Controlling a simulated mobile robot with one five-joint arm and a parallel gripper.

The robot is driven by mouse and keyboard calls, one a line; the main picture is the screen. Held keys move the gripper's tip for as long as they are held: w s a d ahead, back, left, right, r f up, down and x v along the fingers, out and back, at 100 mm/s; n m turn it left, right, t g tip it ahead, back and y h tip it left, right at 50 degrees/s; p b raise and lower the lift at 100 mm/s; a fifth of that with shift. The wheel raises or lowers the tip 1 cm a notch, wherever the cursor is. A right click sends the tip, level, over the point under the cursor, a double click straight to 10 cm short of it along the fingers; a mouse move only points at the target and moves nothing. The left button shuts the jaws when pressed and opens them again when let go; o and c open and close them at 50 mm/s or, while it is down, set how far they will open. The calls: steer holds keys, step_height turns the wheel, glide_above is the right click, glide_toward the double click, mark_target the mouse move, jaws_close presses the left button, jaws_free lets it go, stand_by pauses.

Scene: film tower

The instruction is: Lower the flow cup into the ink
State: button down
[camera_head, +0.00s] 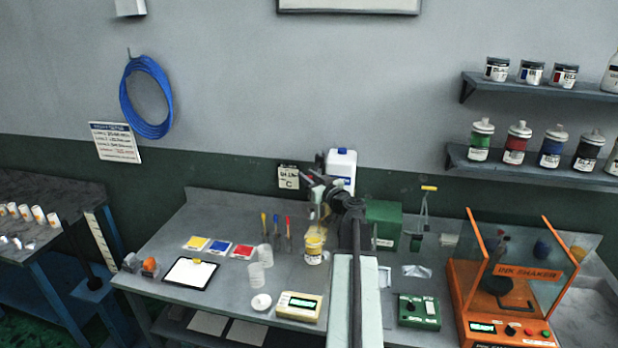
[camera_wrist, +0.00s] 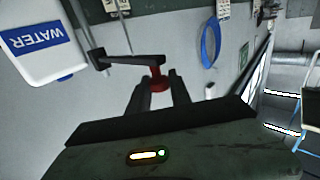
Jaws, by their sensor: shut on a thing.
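My gripper (camera_wrist: 158,88) shows in the wrist view with its two dark fingers shut on a small red piece (camera_wrist: 158,74). A dark bar meets that piece from the left. I cannot tell whether it is part of the flow cup. In the head view my gripper (camera_head: 318,188) is small and partly lost among dark links, above a yellow-labelled ink jar (camera_head: 314,246). Whether anything dips into the jar is not clear. A wire-handled tool with a yellow grip (camera_head: 428,188), perhaps a flow cup, stands apart to the right.
The white water bottle (camera_head: 341,165) stands close behind my gripper, and shows large in the wrist view (camera_wrist: 42,45). A green box (camera_head: 384,222) and the orange ink shaker (camera_head: 508,290) are to the right. Clear cups (camera_head: 257,273) and a scale (camera_head: 298,306) lie left of my arm.

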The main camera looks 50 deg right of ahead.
stand_by(0.4)
step_height(320, 180, down, 20)
steer(key=b, duration=2)
steer(key=shift+f, duration=0.2)
steer(key=c, duration=1.2)
jaws_free()
steer(key=v, duration=0.8)
